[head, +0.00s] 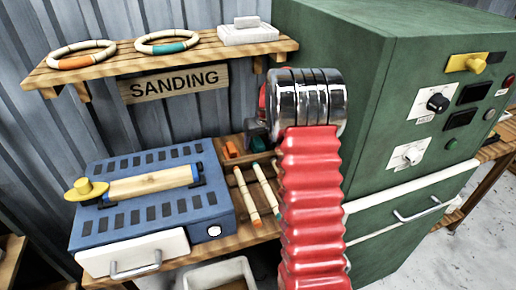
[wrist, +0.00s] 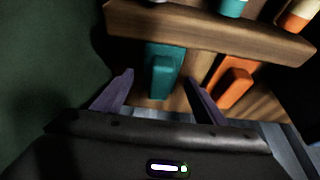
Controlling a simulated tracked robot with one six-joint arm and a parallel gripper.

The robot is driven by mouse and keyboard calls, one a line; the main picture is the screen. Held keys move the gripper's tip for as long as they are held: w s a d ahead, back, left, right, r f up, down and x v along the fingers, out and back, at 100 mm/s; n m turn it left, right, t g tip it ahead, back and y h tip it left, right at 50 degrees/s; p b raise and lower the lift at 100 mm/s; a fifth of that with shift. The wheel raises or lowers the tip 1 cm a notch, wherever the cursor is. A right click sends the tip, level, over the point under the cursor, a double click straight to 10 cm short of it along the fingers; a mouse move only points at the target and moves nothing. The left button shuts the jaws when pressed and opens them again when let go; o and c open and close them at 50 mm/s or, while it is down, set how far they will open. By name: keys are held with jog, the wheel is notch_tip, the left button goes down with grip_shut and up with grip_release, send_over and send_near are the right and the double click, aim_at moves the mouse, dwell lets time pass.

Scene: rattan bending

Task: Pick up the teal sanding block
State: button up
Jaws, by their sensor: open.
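The teal sanding block (wrist: 163,72) lies on a wooden surface in the wrist view, with a raised grip along its top. My gripper (wrist: 159,80) is open, its two purple-grey fingers apart on the left and right of the block's near end in the picture. Whether the fingers reach down to the block's height I cannot tell. Nothing is held. An orange block (wrist: 234,80) of the same shape lies to the right, outside the right finger; it also shows in the head view (head: 231,149). In the head view my red-sleeved arm hides much of the area around the teal block.
A wooden rail (wrist: 210,32) runs just beyond the blocks, with teal- and orange-tipped sticks past it. A blue sanding machine (head: 150,215) stands left of the rack. A green cabinet (head: 375,110) rises close on the right. A shelf (head: 115,65) with rings hangs above.

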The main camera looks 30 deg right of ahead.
jog(key=shift+c, duration=0.6)
jog(key=c, duration=1.1)
